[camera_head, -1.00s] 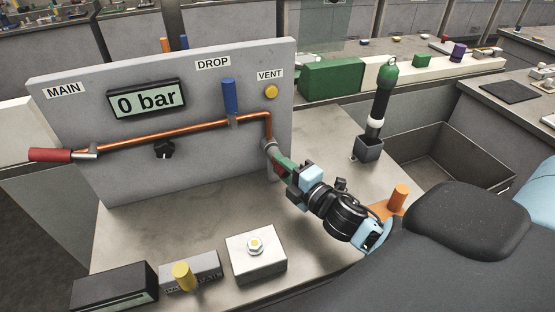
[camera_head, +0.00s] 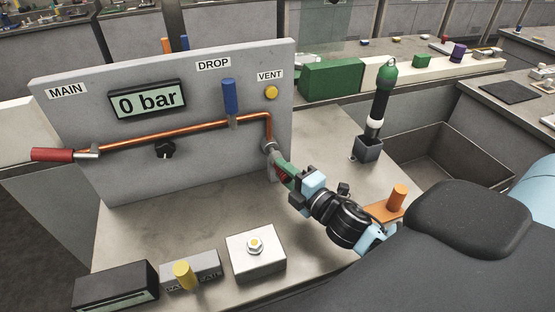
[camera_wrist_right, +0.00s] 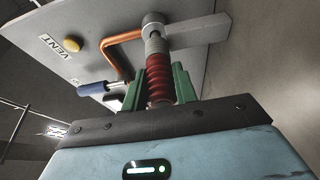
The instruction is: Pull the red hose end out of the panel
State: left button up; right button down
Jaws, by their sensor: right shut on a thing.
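The red hose end (camera_wrist_right: 160,80) is ribbed with a grey metal tip, and it sits between the green fingers of my right gripper (camera_wrist_right: 158,76) in the right wrist view. My right gripper (camera_head: 286,172) is shut on it at the right edge of the grey panel (camera_head: 150,165). The grey tip lines up with the round fitting (camera_wrist_right: 152,20) at the end of the copper pipe. I cannot tell how deep the tip is in the fitting. In the head view the fingers hide most of the hose end. My left gripper is not in view.
The panel carries a display (camera_head: 147,99) reading 0 bar, a red handle (camera_head: 52,154), a blue handle (camera_head: 230,96) and a yellow vent button (camera_head: 271,92). A black tool with a green top (camera_head: 381,105) stands behind my right gripper. A white button box (camera_head: 256,264) is in front.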

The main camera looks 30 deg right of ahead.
jog(key=shift+s+f, duration=0.25)
jog(key=shift+s+a+r+p, duration=0.1)
jog(key=shift+s+a, duration=0.1)
jog(key=shift+s, duration=0.55)
jog(key=shift+s+a+r+p, duration=0.1)
jog(key=shift+s+a, duration=0.05)
jog(key=shift+s, duration=0.55)
jog(key=shift+s+a+r+p, duration=0.1)
jog(key=shift+s+a, duration=0.1)
jog(key=shift+s, duration=0.55)
jog(key=shift+f, duration=0.1)
